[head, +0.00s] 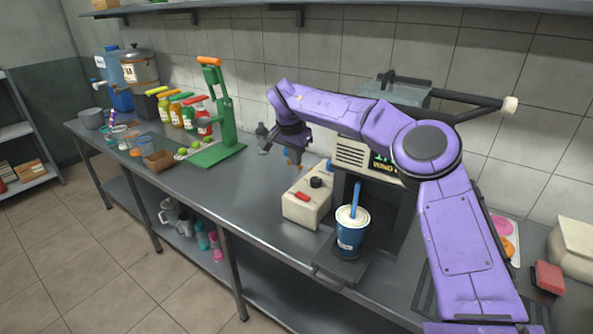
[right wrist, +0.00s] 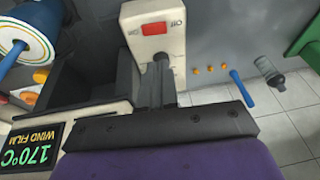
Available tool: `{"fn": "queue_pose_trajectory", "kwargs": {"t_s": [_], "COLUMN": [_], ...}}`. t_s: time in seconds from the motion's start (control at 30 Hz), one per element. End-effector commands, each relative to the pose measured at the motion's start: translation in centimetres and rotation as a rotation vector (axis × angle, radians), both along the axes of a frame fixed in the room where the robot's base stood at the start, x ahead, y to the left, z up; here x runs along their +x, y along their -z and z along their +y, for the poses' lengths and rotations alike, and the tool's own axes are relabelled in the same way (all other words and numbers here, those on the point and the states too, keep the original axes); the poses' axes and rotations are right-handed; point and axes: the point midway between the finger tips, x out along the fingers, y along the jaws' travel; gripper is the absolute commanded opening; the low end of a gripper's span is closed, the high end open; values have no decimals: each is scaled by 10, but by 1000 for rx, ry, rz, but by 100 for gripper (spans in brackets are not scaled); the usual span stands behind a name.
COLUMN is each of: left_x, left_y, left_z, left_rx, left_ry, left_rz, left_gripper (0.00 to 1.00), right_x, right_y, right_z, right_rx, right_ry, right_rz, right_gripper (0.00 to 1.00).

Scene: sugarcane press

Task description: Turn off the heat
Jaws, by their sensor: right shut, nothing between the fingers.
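The cream control box (head: 300,208) sits on the steel counter beside the sealing machine, with a red switch (head: 301,196) and a black knob (head: 315,182) on top. In the right wrist view the red switch (right wrist: 154,29) shows on the box (right wrist: 172,45), with "Off" lettering at one end. My right gripper (head: 293,158) is shut and empty, above the counter behind and left of the box. Its dark fingers (right wrist: 162,80) show before the box in the wrist view. The machine's display (right wrist: 32,160) reads 170°C. My left gripper is not in view.
A lidded blue cup (head: 350,237) with a blue straw stands on the machine's front tray, right of the box. A grey bottle (head: 262,138) and a green press (head: 222,120) stand further left. The counter (head: 240,195) left of the box is clear.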

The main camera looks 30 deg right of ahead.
Motion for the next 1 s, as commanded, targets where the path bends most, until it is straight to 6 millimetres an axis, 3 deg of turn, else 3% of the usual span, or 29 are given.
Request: {"fn": "queue_pose_trajectory", "kwargs": {"t_s": [0.4,0.5,0.7,1.0], "left_x": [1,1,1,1], "left_y": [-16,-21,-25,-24], "left_z": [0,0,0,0], "left_rx": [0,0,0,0], "left_ry": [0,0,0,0], "left_rz": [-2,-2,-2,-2], "left_gripper": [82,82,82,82], "right_x": [15,18,22,22], "right_y": [87,103,121,123], "right_z": [-24,-22,-20,-20], "right_rx": [0,0,-1,-1], "right_ry": [6,4,3,4], "right_rz": [7,7,4,3], "right_gripper": [0,0,0,0]}}
